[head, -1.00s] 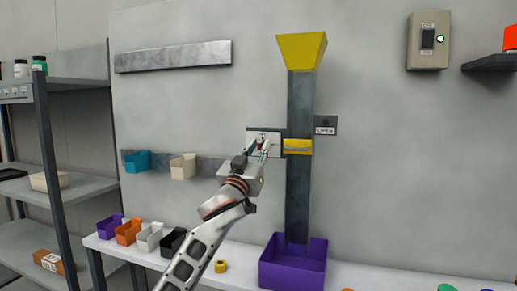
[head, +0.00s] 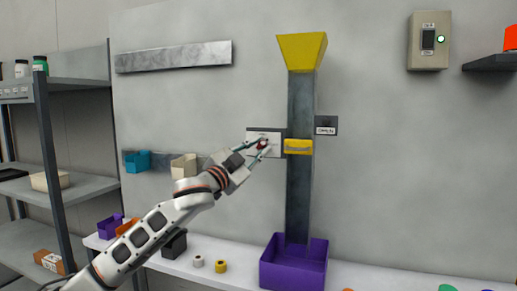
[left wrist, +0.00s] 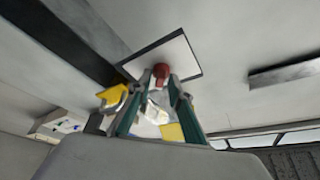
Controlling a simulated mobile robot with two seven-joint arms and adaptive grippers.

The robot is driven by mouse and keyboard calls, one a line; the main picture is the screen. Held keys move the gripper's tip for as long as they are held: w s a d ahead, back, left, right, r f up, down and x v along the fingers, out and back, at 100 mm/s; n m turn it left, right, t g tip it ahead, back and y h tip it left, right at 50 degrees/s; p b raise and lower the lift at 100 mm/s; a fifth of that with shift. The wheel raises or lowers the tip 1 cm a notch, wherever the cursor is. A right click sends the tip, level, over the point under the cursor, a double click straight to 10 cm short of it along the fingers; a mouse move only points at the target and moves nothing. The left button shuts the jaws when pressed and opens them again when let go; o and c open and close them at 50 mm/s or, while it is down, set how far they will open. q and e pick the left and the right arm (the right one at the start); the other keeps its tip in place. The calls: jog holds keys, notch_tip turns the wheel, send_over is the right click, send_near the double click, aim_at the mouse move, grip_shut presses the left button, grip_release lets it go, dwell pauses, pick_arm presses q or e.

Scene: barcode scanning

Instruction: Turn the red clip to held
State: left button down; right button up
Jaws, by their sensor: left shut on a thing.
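The red clip (head: 263,142) sits on a pale plate with a dark border (head: 251,143), mounted on the wall just left of the dark vertical chute. My left gripper (head: 262,147) is shut on the red clip, with its arm coming up from the lower left. In the left wrist view the red clip (left wrist: 161,71) shows between the fingertips (left wrist: 163,80), in front of the pale plate (left wrist: 178,50). The fingers cover part of the clip. The label wording near it is too small to read. My right gripper is not in view.
The chute (head: 300,110) has a yellow funnel (head: 302,50) on top, a yellow gate (head: 298,146) and a purple bin (head: 293,264) below. Small bins (head: 137,161) hang on a wall rail at left. Shelving (head: 48,150) stands far left.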

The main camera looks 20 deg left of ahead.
pick_arm(q)
jog(key=m+g, duration=0.1)
jog(key=m, duration=0.1)
jog(key=m+g+h, duration=0.1)
jog(key=m, duration=0.2)
jog(key=shift+a+r, duration=0.15)
jog(key=shift+r, duration=0.05)
jog(key=shift+m+g, duration=0.9)
jog(key=shift+m, duration=1.6)
jog(key=shift+f, duration=0.1)
jog(key=c, duration=2.2)
grip_release()
jog(key=shift+o, duration=0.2)
jog(key=v, duration=1.2)
